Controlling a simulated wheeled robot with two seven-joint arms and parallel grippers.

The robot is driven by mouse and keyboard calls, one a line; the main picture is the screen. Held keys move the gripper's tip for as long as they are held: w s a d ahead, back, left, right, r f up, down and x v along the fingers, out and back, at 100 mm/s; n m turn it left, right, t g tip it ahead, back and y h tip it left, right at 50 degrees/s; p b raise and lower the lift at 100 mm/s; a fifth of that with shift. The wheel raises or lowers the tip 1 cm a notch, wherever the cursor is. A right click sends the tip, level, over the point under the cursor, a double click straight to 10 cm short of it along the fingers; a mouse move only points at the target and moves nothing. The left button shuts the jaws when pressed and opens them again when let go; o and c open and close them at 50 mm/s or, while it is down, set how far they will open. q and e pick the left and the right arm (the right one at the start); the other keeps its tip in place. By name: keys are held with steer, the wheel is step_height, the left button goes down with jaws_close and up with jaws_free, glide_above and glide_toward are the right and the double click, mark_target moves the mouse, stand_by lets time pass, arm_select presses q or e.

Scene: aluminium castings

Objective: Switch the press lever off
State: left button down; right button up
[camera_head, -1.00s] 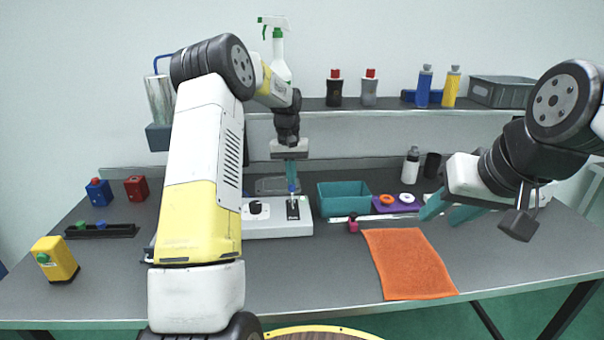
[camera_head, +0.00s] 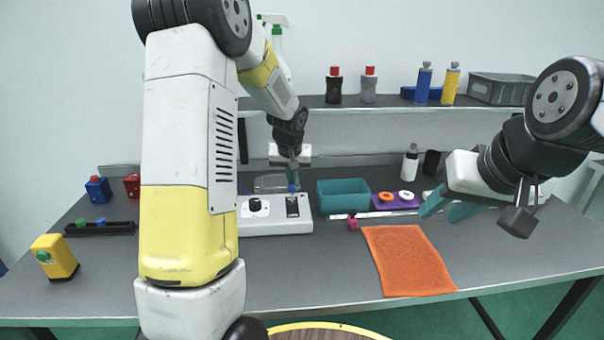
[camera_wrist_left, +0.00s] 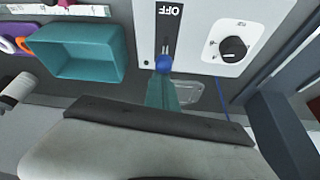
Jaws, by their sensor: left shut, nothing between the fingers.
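The press lever has a blue knob (camera_head: 292,188) and stands on a white control box (camera_head: 275,222) at the back of the table. In the left wrist view the knob (camera_wrist_left: 164,63) is at the slot end away from the OFF label (camera_wrist_left: 169,11). My left gripper (camera_head: 293,178) is shut and empty, pointing down just behind the knob. Its teal fingers (camera_wrist_left: 161,92) show right beside the knob; I cannot tell whether they touch. My right gripper (camera_head: 448,208) is open and empty above the table at the right.
A black dial (camera_head: 255,205) sits left of the lever on the box. A teal bin (camera_head: 343,196) stands close to its right. A purple holder with rings (camera_head: 396,203) and an orange cloth (camera_head: 408,262) lie further right. A shelf (camera_head: 390,108) runs above the back.

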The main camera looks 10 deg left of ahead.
arm_select(q)
steer(key=shift+s+d+t, duration=0.2)
steer(key=shift+s+t, duration=0.4)
steer(key=shift+s, duration=0.1)
steer(key=shift+r, duration=0.2)
steer(key=shift+r, duration=0.65)
